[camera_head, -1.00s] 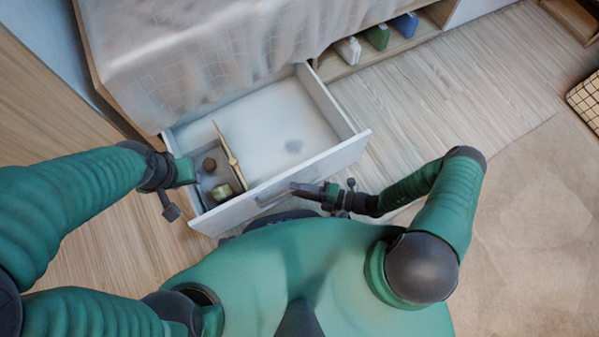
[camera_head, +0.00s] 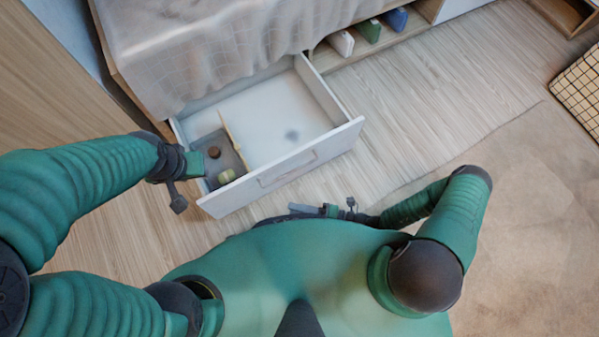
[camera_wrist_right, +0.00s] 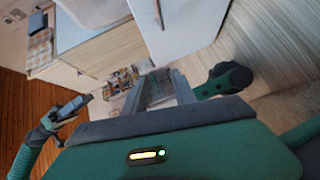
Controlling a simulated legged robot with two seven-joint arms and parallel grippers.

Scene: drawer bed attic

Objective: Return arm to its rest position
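My right gripper (camera_head: 308,209) is just in front of my body, below the drawer front and apart from it. In the right wrist view its two fingers (camera_wrist_right: 160,88) stand apart with nothing seen between them. My left gripper (camera_head: 196,164) is at the left side of the open drawer, by the small compartment; its fingertips are not clear. The white drawer (camera_head: 312,157) is pulled out from under the bed. A brown round item (camera_head: 214,152) and a pale green item (camera_head: 226,176) lie in its left compartment, beside a thin divider (camera_head: 232,140).
The bed (camera_head: 190,50) with a pale cover stands behind the drawer. White, green and blue items (camera_head: 368,30) sit on a low shelf at its right. A checked cushion (camera_head: 580,92) lies far right. The wooden floor (camera_head: 430,100) right of the drawer is clear.

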